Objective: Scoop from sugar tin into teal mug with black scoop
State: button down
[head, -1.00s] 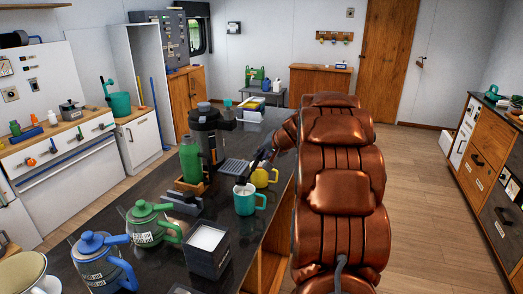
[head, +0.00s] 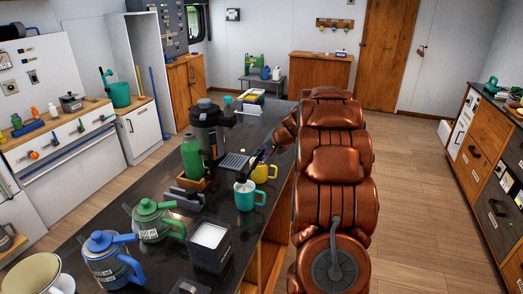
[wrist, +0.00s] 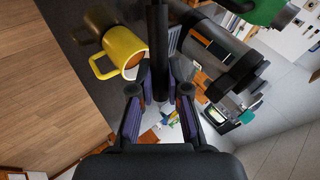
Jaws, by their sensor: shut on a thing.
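The teal mug (head: 249,197) stands upright on the dark counter in the head view, with something pale at its mouth. The sugar tin (head: 209,250) is a dark square box with white contents, nearer than the mug. My gripper (head: 268,155) is just behind and above the teal mug, partly hidden by my arm. In the wrist view my gripper (wrist: 159,100) is shut on the black scoop (wrist: 158,48), whose dark handle runs up between the fingers. The scoop's bowl is not clear in either view.
A yellow mug (head: 264,172) stands right behind the teal mug; it also shows in the wrist view (wrist: 122,52) with brown contents. A black coffee machine (head: 207,135), green bottle (head: 192,158), green kettle (head: 151,220) and blue kettle (head: 110,262) crowd the counter's left side.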

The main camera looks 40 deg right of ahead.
jog(key=shift+w+d+p, duration=0.1)
jog(key=shift+d+p, duration=0.05)
jog(key=shift+p, duration=0.3)
jog(key=shift+f+g+y+p, duration=0.25)
jog(key=shift+g+y+p, duration=0.05)
jog(key=shift+p, duration=0.2)
jog(key=shift+w+d+f, duration=0.15)
jog(key=shift+d+f, duration=0.05)
jog(key=shift+w+d+f+m+g+y, duration=0.15)
jog(key=shift+f+m+g+y, duration=0.3)
jog(key=shift+f+g+y, duration=0.3)
jog(key=shift+w+d+f+m+g+y, duration=0.2)
jog(key=shift+f+m+g+y, duration=0.25)
jog(key=shift+f+y, duration=0.4)
jog(key=shift+w+d+f+m+g+y, duration=0.15)
jog(key=shift+f+m+g+y, duration=0.25)
jog(key=shift+f+g+y, duration=0.4)
jog(key=shift+f, duration=0.3)
jog(key=shift+r, duration=0.1)
